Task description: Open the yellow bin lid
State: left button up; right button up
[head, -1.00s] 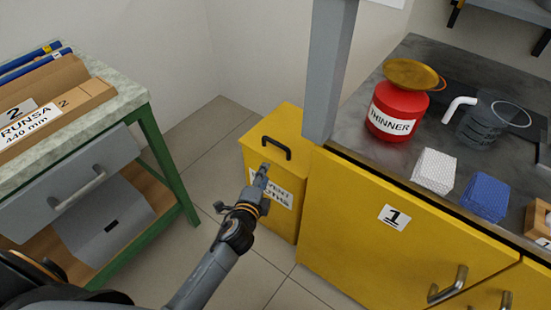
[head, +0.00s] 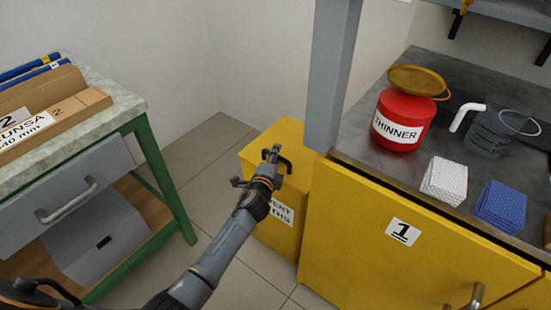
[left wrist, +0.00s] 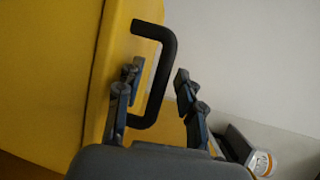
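The yellow bin (head: 285,236) stands on the floor between the green-framed bench and the yellow cabinet. Its lid (head: 256,150) looks shut. A black U-shaped handle (head: 287,164) is on the lid, partly hidden by my left gripper (head: 272,152). In the left wrist view the handle (left wrist: 169,58) passes between the two fingers of the left gripper (left wrist: 158,75), which are apart with gaps visible beside it. The yellow lid surface (left wrist: 118,45) lies to the left there. A label on the bin's front is partly covered by my arm. My right gripper is not in view.
The yellow cabinet (head: 350,225) stands right beside the bin. The green-framed bench (head: 160,180) is to the left, with open floor (head: 215,190) between. A red thinner can (head: 398,135) stands on the counter.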

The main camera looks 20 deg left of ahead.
pick_arm(q)
jog(key=shift+w, duration=0.25)
grip_shut()
